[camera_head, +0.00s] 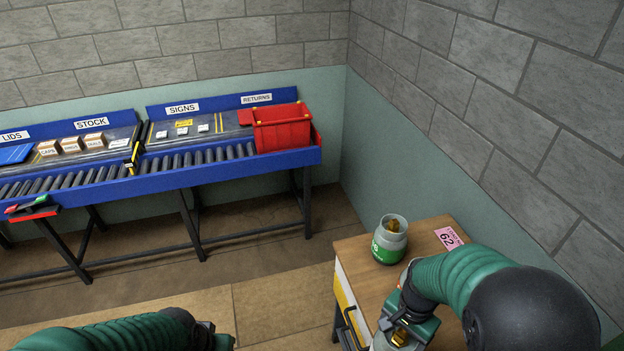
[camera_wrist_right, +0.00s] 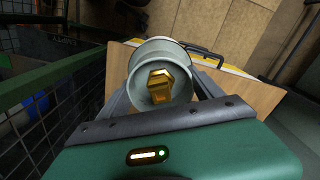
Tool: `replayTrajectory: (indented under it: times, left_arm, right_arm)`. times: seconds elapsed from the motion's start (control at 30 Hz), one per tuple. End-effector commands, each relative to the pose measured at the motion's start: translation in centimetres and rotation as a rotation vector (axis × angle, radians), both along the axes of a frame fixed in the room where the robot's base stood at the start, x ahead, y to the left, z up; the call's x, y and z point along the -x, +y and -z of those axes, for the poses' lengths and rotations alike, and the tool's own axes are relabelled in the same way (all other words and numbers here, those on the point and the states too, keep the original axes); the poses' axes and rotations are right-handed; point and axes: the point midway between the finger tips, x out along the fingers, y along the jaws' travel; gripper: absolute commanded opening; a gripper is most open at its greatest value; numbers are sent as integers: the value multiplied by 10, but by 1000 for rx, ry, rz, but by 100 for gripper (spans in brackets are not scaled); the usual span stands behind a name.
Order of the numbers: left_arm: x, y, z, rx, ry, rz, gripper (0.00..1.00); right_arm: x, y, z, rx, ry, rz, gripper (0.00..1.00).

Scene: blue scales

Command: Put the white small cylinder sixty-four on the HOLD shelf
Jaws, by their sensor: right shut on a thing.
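In the right wrist view my right gripper (camera_wrist_right: 161,92) is shut on a pale grey-white cylinder (camera_wrist_right: 152,50), open at the top, with a gold faceted piece (camera_wrist_right: 160,86) inside. No number shows on it. Below it is the wooden top of a cabinet. In the head view the right gripper (camera_head: 402,325) is at the cabinet's near side, and the held cylinder is mostly hidden. A left arm link (camera_head: 130,333) shows at the bottom left; its fingers are out of view. No shelf marked HOLD shows.
A grey jar (camera_head: 390,239) with a green label and gold contents stands on the cabinet (camera_head: 358,252), near a pink card marked 62 (camera_head: 449,238). A blue roller bench (camera_head: 170,182) along the wall carries boxes and a red bin (camera_head: 282,128). Open floor lies between.

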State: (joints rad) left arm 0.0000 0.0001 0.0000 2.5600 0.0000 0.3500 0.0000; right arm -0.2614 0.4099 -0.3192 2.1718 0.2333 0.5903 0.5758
Motion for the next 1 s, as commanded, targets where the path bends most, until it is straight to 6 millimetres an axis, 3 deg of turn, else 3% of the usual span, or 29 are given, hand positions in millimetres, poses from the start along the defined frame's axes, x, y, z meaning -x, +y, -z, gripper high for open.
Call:
replayTrajectory:
  times: [0.2, 0.33, 1.0]
  left_arm:
    - [0, 0, 16, 0, 0, 0, 36]
    - [0, 0, 18, 0, 0, 0, 36]
    - [0, 0, 18, 0, 0, 0, 36]
  right_arm:
    - [-16, 5, 8, 3, -4, -563, 3]
    - [-19, 6, 8, 3, -3, -742, 3]
    - [-21, 7, 7, 3, -4, -805, 3]
